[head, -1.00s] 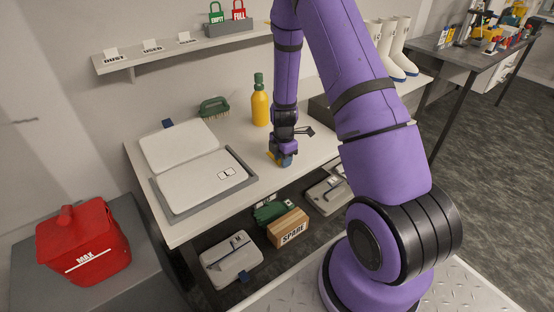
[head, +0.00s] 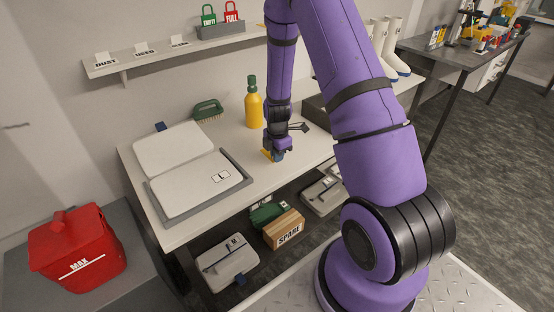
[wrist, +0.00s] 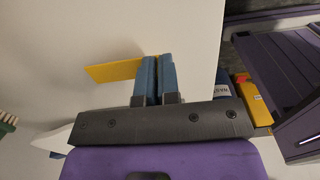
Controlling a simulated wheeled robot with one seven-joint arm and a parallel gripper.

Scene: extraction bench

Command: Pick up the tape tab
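The yellow tape tab (wrist: 108,72) shows in the wrist view as a flat strip reaching left from my blue fingertips. A small part of it also shows at the narrow gap between them. My gripper (wrist: 158,78) has its two fingers close together and looks shut on the tab's right end. In the head view, the tab (head: 266,155) is a small yellow patch at the left of my gripper (head: 277,157), low over the white bench (head: 240,141). The fingers hide part of the tab, and its height above the bench is hard to tell.
An open grey-white case (head: 196,190) lies to the left of my gripper. A yellow bottle (head: 254,110) and a green brush (head: 208,109) stand behind. A dark box (head: 316,112) is at the right. Bare bench lies around my gripper.

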